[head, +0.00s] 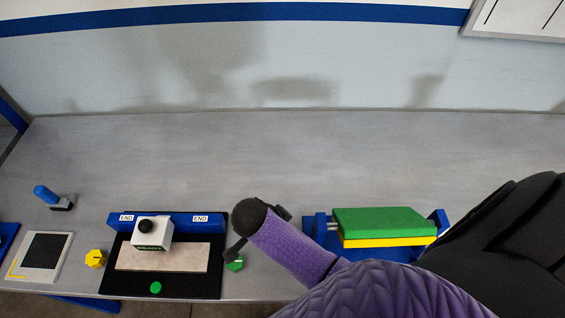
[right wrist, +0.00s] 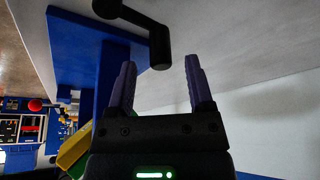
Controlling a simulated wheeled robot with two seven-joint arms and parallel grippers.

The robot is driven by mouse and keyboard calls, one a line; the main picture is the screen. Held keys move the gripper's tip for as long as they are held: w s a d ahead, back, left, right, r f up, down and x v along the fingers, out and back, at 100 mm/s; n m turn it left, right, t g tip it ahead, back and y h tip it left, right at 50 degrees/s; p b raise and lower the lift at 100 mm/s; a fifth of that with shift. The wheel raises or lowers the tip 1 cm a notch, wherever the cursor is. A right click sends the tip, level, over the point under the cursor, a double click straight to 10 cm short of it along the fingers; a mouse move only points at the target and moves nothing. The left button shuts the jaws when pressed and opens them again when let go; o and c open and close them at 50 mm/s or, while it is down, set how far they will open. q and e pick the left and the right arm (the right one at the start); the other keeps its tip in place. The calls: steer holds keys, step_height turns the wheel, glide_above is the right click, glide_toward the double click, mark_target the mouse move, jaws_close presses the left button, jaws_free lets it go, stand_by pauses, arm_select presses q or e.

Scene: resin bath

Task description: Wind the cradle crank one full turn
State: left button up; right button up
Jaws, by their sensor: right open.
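The cradle shows in the head view as a green and yellow block (head: 385,222) held between blue end supports (head: 439,220). In the right wrist view the crank (right wrist: 160,45) is black, with an arm and a grip that juts out beside the blue support (right wrist: 82,50). My right gripper (right wrist: 160,62) is open and empty. Its two purple fingertips lie either side of the end of the crank's grip in the picture; I cannot tell the depth gap. My left gripper is not in view.
Left of the cradle, a black board (head: 206,285) carries a white block with a black knob (head: 152,232). A green button (head: 235,264), a yellow knob (head: 95,259) and a blue-handled tool (head: 46,195) are nearby. The back of the table is clear.

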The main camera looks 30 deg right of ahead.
steer(key=x, duration=0.3)
steer(key=shift+b, duration=0.35)
jaws_close()
